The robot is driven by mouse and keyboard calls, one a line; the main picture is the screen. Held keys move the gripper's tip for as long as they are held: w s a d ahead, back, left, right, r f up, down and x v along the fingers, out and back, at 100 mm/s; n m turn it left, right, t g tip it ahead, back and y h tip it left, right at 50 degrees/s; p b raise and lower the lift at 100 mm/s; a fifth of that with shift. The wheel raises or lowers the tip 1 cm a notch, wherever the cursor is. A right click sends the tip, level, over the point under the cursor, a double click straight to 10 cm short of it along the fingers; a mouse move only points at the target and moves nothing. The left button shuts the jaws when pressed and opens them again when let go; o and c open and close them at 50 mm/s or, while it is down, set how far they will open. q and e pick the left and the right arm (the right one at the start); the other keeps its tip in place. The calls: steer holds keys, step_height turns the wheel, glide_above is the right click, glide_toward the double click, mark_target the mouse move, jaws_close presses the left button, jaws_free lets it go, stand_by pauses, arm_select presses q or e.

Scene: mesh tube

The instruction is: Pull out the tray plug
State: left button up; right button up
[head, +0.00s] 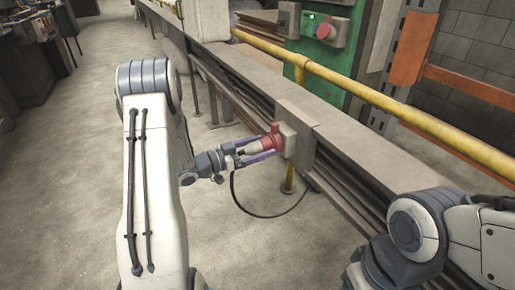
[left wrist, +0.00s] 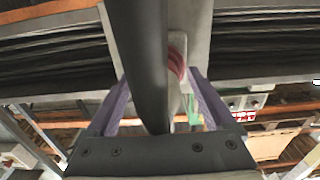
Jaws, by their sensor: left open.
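The red and white plug (head: 256,148) sits at the grey socket box (head: 288,138) on the side of the tray rail, its red end (head: 272,140) against the box. A black cable (head: 236,196) hangs from it in a loop. My left gripper (head: 268,147) is open, with its purple fingers on either side of the plug; I cannot tell whether they touch it. In the left wrist view the fingers (left wrist: 160,98) stand apart, with a dark cable or rod between them. The plug's red part (left wrist: 175,65) shows behind, partly hidden. My right gripper is out of view.
The long grey tray rail (head: 345,138) runs diagonally, with a yellow pipe (head: 390,110) behind it. A green cabinet (head: 330,60) with a red button (head: 324,31) stands beyond. Open concrete floor (head: 80,170) lies on the left.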

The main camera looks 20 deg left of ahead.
mark_target(240, 154)
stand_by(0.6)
arm_select(q)
jaws_close()
steer(key=shift+s+a, duration=0.1)
steer(key=shift+p+v, duration=0.7)
steer(key=shift+v, duration=1.8)
steer(key=shift+s+a, duration=0.2)
steer(key=shift+s, duration=0.05)
steer(key=shift+f, duration=0.1)
